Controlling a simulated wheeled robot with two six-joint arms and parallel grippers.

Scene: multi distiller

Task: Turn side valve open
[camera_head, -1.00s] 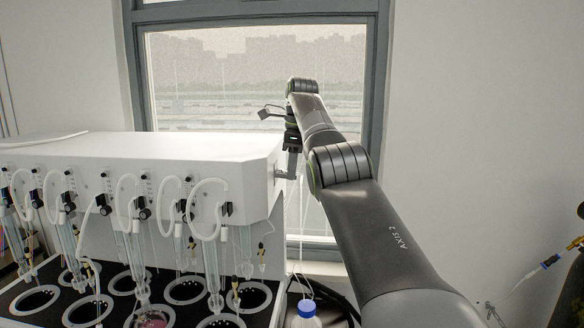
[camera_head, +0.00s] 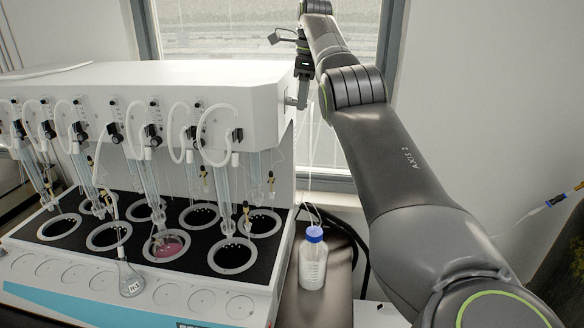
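The white multi distiller (camera_head: 190,85) stands at the left, with a row of black valve knobs and looped white tubes along its front. My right arm reaches in from the lower right, and my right gripper (camera_head: 301,98) is at the distiller's upper right side. The gripper is small in the view and points down. A small grey part shows at that side wall, right by the fingers; I cannot tell whether it is the side valve or a fingertip. I cannot tell whether the fingers are open, shut or touching anything. My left gripper is not in view.
A clear bottle with a blue cap (camera_head: 314,258) stands right of the distiller, with thin tubes running into it. Several round heating wells sit below the tubes, one holding a pink flask (camera_head: 167,247). A window is behind. Dark cables lie behind the bottle.

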